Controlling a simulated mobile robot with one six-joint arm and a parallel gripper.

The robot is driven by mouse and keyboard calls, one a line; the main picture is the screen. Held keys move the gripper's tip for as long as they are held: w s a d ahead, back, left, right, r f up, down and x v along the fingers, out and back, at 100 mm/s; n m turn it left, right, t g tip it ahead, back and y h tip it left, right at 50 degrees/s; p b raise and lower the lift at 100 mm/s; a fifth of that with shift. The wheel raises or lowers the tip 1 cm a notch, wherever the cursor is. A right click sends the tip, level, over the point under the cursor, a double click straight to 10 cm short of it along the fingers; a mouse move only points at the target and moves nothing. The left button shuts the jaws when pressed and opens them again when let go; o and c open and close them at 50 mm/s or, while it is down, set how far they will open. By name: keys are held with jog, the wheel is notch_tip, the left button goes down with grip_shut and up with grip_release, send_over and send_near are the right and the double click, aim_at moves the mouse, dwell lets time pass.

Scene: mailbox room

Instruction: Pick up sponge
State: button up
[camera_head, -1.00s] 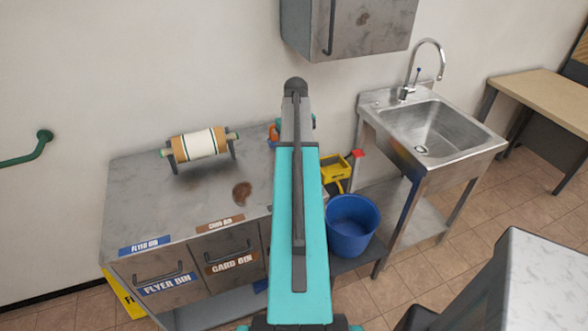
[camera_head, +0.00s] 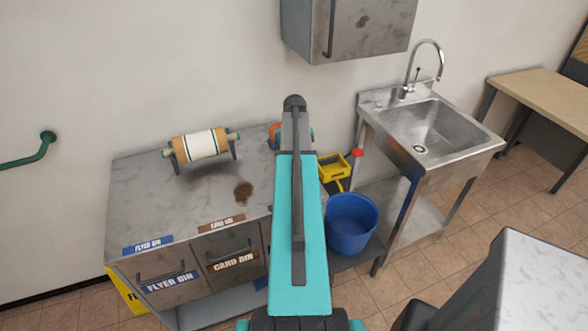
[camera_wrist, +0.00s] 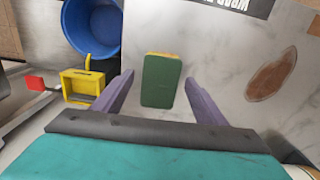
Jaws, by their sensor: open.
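The sponge (camera_wrist: 161,82) has a green face and a thin yellow edge. In the wrist view it lies on the grey metal counter (camera_wrist: 215,50). My gripper (camera_wrist: 160,82) is open, with a purple finger on each side of the sponge. The sponge sits between the fingers with a gap on both sides, and I cannot tell how far above the counter the fingers are.
A roller (camera_head: 201,145) stands at the back of the counter, and a brown stain (camera_head: 243,192) marks its top. A blue bucket (camera_head: 351,222), a yellow wringer (camera_head: 335,168) and a steel sink (camera_head: 430,130) are to the right. A wall cabinet (camera_head: 345,28) hangs above.

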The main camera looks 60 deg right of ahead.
jog(key=c, duration=1.1)
jog(key=shift+r, duration=0.15)
jog(key=shift+r+b, duration=0.9)
jog(key=shift+r, duration=0.45)
jog(key=shift+a+r, duration=0.15)
jog(key=shift+r, duration=0.05)
jog(key=s+a+b, duration=0.1)
jog(key=a, duration=0.4)
jog(key=s+a+r+b, duration=0.1)
jog(key=s+a+b, duration=0.1)
jog(key=a, duration=0.3)
jog(key=s+a+b, duration=0.1)
jog(key=s+a, duration=0.1)
jog(key=a, duration=0.3)
jog(key=shift+r+b, duration=0.25)
jog(key=shift+b, duration=0.05)
